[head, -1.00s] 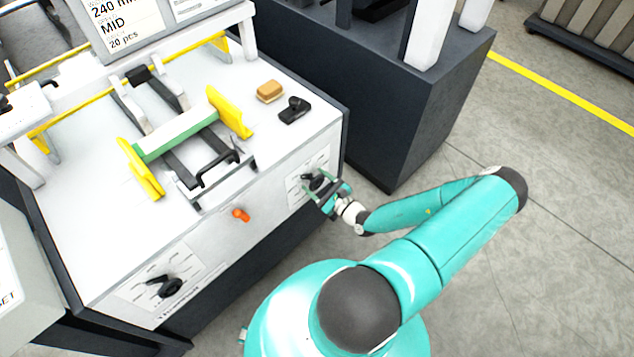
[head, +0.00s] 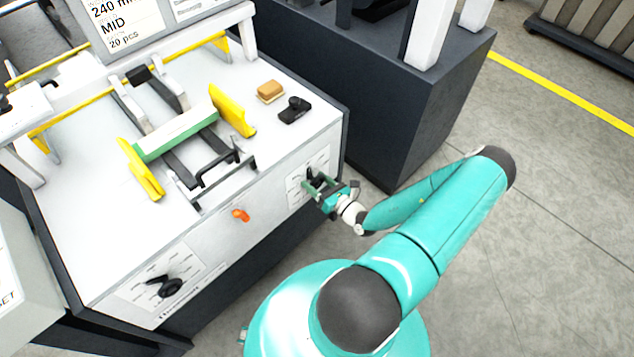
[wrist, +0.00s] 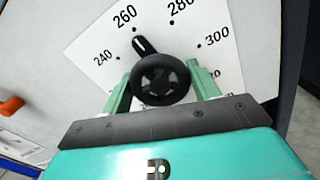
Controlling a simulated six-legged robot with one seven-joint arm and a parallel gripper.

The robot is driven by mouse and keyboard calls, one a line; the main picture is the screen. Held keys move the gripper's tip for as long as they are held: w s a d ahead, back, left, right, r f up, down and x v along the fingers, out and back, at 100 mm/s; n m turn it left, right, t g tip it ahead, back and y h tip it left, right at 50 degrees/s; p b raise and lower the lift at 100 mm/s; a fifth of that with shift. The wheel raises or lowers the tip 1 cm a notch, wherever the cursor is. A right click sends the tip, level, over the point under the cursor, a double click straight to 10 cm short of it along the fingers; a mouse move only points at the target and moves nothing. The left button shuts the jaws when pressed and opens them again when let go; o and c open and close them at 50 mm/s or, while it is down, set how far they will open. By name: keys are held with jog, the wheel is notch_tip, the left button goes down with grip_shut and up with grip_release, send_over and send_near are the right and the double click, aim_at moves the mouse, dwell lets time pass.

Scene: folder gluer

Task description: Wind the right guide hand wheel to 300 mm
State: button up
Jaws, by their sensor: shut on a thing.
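The right guide hand wheel (wrist: 160,80) is a black ring wheel with a knob and white-marked pointer on a white dial plate (wrist: 235,65). In the wrist view the pointer stands at about the 260 mark; 300 is further round to the right. My gripper (head: 314,186) is at this wheel on the front panel's right end, shut on it, with one green finger (wrist: 118,98) on each side of the rim.
A second hand wheel (head: 170,287) is on the panel's left. An orange knob (head: 240,215) sticks out between the wheels. A sign (head: 125,22) reads 240 mm, MID, 20 pcs.

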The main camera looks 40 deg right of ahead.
jog(key=m, duration=0.4)
jog(key=shift+m, duration=0.3)
jog(key=m, duration=0.4)
jog(key=shift+m, duration=0.3)
jog(key=m, duration=0.4)
jog(key=shift+s+m, duration=0.1)
jog(key=shift+m, duration=0.2)
jog(key=m, duration=0.4)
jog(key=shift+m, duration=0.3)
jog(key=o, duration=1)
jog(key=shift+c, duration=0.2)
